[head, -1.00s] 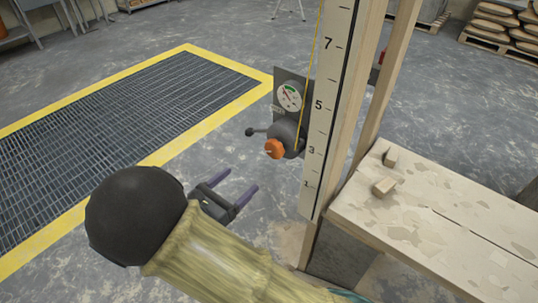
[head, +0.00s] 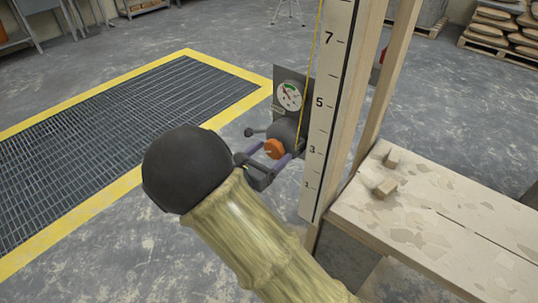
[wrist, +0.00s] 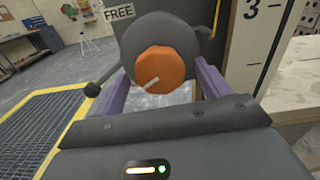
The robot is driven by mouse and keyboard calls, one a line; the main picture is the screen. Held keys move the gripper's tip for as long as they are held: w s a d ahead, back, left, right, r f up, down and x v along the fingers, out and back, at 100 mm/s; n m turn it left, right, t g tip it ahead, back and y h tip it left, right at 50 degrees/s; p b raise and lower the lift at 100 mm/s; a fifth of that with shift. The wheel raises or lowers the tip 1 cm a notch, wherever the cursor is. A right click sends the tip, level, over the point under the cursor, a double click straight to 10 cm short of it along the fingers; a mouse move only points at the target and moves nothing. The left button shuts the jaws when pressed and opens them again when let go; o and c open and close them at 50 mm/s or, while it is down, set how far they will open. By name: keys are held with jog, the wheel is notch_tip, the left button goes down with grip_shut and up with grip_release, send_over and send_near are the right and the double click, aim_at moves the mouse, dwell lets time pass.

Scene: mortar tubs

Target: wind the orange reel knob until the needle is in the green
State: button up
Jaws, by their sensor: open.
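The orange reel knob (head: 273,149) sits on the front of a dark grey reel (head: 287,131) on a tall post. In the wrist view the knob (wrist: 160,69) is round, with a pale line pointing to the lower left. My gripper (head: 277,151) is open, with one purple finger on each side of the knob; contact cannot be told. The dial (head: 289,95) above the reel is white with a green arc near its top. Its needle is too small to read surely, but seems to point up and left. The dial is out of the wrist view.
A black-balled lever (head: 249,132) sticks out left of the reel, near a FREE label (wrist: 118,12). A yellow cord (head: 312,70) runs up beside the numbered scale (head: 322,125). A wooden bench (head: 440,215) stands right. A yellow-edged floor grate (head: 90,135) lies left.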

jog(key=c, duration=1)
jog(key=shift+m, duration=0.4)
jog(key=m+b, duration=0.2)
jog(key=m, duration=0.3)
jog(key=shift+f, duration=0.1)
jog(key=m+b, duration=0.2)
jog(key=m, duration=0.2)
jog(key=shift+a+b, duration=0.1)
jog(key=shift+b, duration=0.3)
jog(key=shift+m+b, duration=0.55)
jog(key=shift+m, duration=0.45)
